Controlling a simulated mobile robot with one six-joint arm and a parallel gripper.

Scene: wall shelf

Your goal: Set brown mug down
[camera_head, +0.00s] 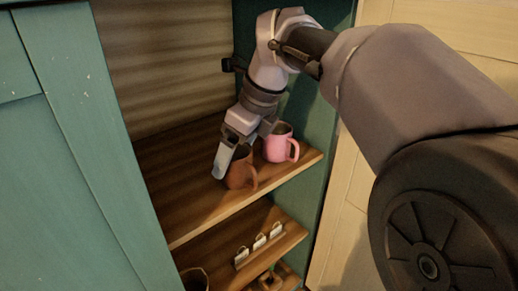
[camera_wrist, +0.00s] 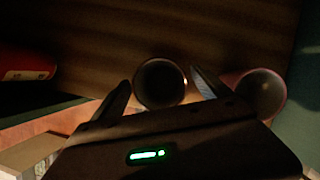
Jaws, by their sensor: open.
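The brown mug (camera_head: 239,174) stands upright on the upper wooden shelf board (camera_head: 185,200), near its front edge, with its handle toward the lower right. My gripper (camera_head: 238,157) is open around the mug, with one finger on its left side; the far finger is mostly hidden in the head view. In the wrist view the brown mug (camera_wrist: 160,83) shows as a dark round opening between the two spread fingertips of my gripper (camera_wrist: 162,90). I cannot tell whether either finger touches it.
A pink mug (camera_head: 280,146) stands close on the right, and it also shows right of my finger in the wrist view (camera_wrist: 262,93). A red object (camera_wrist: 25,75) is at the wrist view's left. A lower shelf (camera_head: 225,258) holds small white-fronted items (camera_head: 259,243). A teal panel (camera_head: 80,130) stands left.

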